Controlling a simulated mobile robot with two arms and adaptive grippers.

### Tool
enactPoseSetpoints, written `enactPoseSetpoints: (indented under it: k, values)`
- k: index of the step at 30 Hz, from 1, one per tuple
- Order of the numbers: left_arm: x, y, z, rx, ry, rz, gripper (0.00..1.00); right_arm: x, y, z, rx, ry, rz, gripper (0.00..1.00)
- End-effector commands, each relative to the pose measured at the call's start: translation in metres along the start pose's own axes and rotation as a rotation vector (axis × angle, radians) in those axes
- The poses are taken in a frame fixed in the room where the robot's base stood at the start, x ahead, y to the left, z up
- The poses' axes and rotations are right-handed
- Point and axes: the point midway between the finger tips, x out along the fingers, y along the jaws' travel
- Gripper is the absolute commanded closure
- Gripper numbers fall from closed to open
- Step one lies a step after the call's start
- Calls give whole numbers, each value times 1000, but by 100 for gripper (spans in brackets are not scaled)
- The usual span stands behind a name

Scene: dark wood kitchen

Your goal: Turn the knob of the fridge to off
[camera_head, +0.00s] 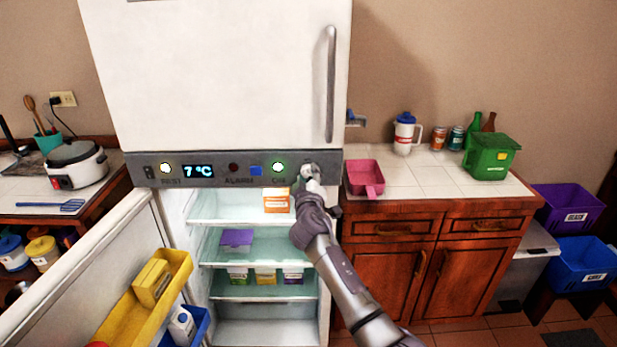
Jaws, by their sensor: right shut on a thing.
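The white fridge (215,75) stands in the middle of the head view, with its lower door (90,265) open to the left. Its grey control panel (220,182) carries a display reading 7 °C, several lights and labels. A green-white light (278,167) is lit near the panel's right end. My right gripper (308,172) is at the right end of the panel and shut on the knob, which it mostly hides. The knob's setting cannot be read. My left gripper is not in view.
The open lower compartment holds an orange box (276,201), a purple box (237,239) and other small boxes. A yellow door bin (140,300) juts out at lower left. A pink container (365,177) sits on the counter (450,182) close right of my right gripper.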

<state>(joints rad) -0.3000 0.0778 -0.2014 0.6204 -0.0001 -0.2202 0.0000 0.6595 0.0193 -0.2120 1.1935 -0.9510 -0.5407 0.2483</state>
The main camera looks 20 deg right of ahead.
Motion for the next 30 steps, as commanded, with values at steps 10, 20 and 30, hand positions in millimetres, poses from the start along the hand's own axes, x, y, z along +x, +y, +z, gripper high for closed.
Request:
enactPoseSetpoints:
  k: [10, 20, 30]
  values:
    - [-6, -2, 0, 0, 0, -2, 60, 0, 1, 0, -333, 0, -1, 96]
    - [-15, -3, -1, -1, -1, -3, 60, 0, 1, -1, -646, 0, -2, 96]
    - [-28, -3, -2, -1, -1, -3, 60, 0, 2, -1, -971, 0, -2, 96]
